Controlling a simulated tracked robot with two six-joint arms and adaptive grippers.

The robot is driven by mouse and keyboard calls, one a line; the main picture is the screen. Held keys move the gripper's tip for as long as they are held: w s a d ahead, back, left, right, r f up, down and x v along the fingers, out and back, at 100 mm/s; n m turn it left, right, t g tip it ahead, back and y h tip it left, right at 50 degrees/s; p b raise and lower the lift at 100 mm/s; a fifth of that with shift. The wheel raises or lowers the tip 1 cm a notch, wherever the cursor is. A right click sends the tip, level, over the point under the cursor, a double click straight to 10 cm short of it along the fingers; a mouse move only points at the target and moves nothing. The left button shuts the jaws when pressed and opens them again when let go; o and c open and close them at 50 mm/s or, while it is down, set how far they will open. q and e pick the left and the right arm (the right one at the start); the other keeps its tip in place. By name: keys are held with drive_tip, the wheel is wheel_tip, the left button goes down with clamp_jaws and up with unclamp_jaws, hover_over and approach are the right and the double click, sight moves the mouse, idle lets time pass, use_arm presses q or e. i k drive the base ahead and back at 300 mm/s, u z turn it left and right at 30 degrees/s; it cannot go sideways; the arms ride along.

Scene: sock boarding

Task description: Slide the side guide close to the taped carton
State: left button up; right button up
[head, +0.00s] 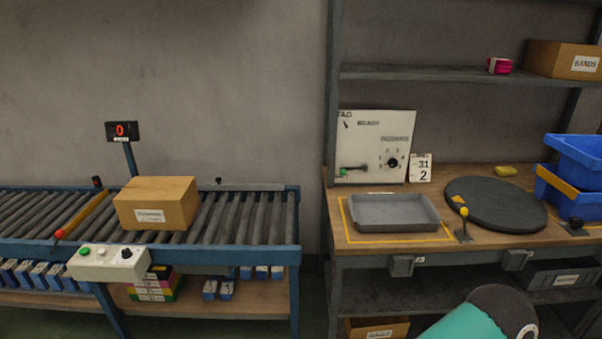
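A brown closed carton (157,204) with a white label on its front sits on the roller conveyor (275,215), near its right half. I cannot clearly make out tape on it. A grey rail (250,187) with a small dark knob runs along the conveyor's back edge, behind and to the right of the carton; it looks like the side guide. A yellow bar (86,214) with a red ball end lies across the rollers left of the carton, apart from it. Neither gripper is in view; only a teal link of my arm shows at the bottom right.
A control box (108,262) with buttons and a knob is mounted at the conveyor's front. A small display (122,131) stands behind it. Rollers right of the carton are clear. To the right, a workbench holds a grey tray (394,212), a dark round turntable (497,204) and blue bins (572,190).

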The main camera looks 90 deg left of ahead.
sight(218, 186)
drive_tip(key=i, duration=0.2)
drive_tip(key=u, duration=2.2)
drive_tip(key=i, duration=0.15)
drive_tip(key=u, duration=1.8)
drive_tip(key=k, duration=0.3)
drive_tip(key=u, duration=0.4)
drive_tip(key=i, duration=1.45)
drive_tip(key=z, duration=0.55)
